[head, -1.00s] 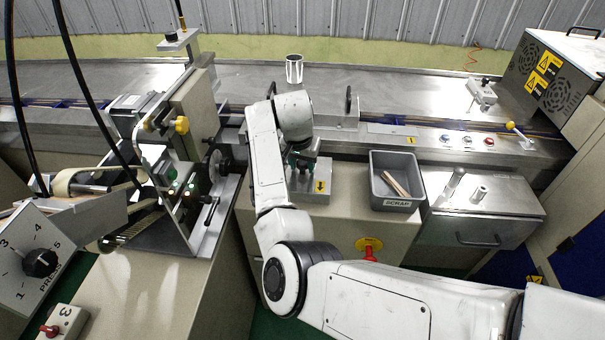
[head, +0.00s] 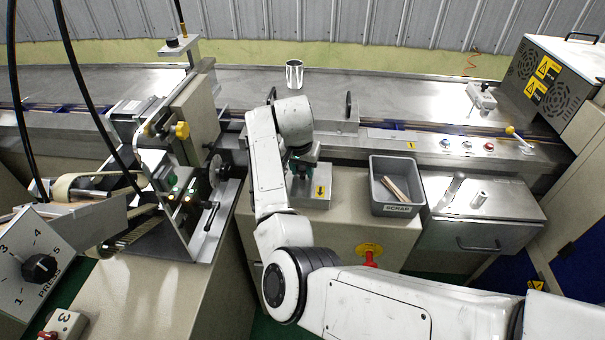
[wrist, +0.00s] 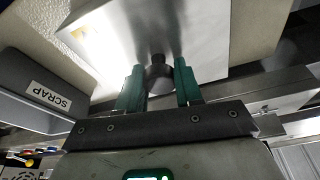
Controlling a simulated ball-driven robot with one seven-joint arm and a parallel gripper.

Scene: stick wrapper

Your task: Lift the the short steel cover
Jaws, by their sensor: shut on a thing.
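The short steel cover (head: 317,193) is a small box-like metal piece with a yellow arrow label, on the front of the machine left of the scrap bin. My gripper (head: 303,166) is above it, partly hidden by my arm. In the wrist view, the green fingers of my gripper (wrist: 160,85) are shut on the dark round knob on top of the cover (wrist: 210,35). The cover's underside is hidden, so I cannot tell whether it is clear of the machine.
A grey scrap bin (head: 374,204) holding brown strips stands just right of the cover. A steel box with a front handle (head: 480,246) is further right. The wrapper unit (head: 190,125) with knobs stands close on the left. A metal cup (head: 294,77) stands behind.

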